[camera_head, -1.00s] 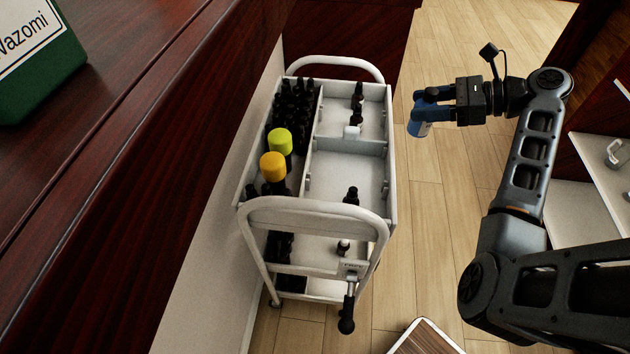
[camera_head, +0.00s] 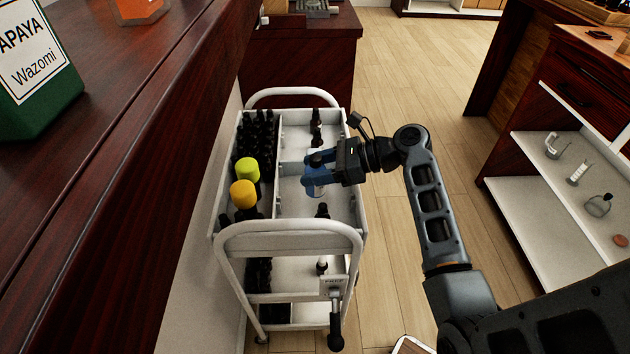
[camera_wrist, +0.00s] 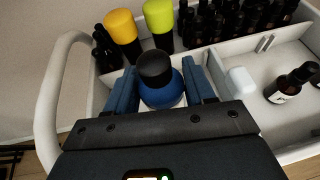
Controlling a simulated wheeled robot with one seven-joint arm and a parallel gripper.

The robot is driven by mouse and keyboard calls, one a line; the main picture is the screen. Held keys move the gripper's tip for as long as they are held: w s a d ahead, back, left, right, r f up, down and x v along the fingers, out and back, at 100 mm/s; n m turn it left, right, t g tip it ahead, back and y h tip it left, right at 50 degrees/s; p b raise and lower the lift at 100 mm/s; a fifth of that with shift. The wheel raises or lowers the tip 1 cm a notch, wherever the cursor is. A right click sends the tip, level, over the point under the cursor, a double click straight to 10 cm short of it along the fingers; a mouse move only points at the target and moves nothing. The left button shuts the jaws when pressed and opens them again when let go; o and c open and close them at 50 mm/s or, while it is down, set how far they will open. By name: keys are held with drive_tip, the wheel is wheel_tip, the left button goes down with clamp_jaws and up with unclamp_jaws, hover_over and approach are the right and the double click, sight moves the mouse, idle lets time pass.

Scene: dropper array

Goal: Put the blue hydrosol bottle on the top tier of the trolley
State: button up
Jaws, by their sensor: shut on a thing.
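The blue hydrosol bottle (camera_wrist: 163,92) has a black cap and sits between the blue fingers of my gripper (camera_wrist: 162,88) in the wrist view. In the head view my gripper (camera_head: 314,178) is over the right part of the white trolley's top tier (camera_head: 288,205). The bottle is mostly hidden by the fingers there. My gripper is shut on the bottle and appears to hold it upright. I cannot tell whether its base touches the tier floor.
Dark bottles (camera_head: 257,135) fill the trolley's left compartment, with a yellow-green-capped bottle (camera_head: 247,170) and a yellow-capped bottle (camera_head: 243,195). A few dark bottles (camera_head: 316,130) stand in the right compartments. The trolley handle (camera_head: 290,227) rises at the near end. The counter (camera_head: 130,150) is close on the left.

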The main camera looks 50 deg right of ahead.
drive_tip(key=shift+f, duration=2)
drive_tip(key=shift+f, duration=0.15)
drive_tip(key=o, duration=1.1)
drive_tip(key=v, duration=1.2)
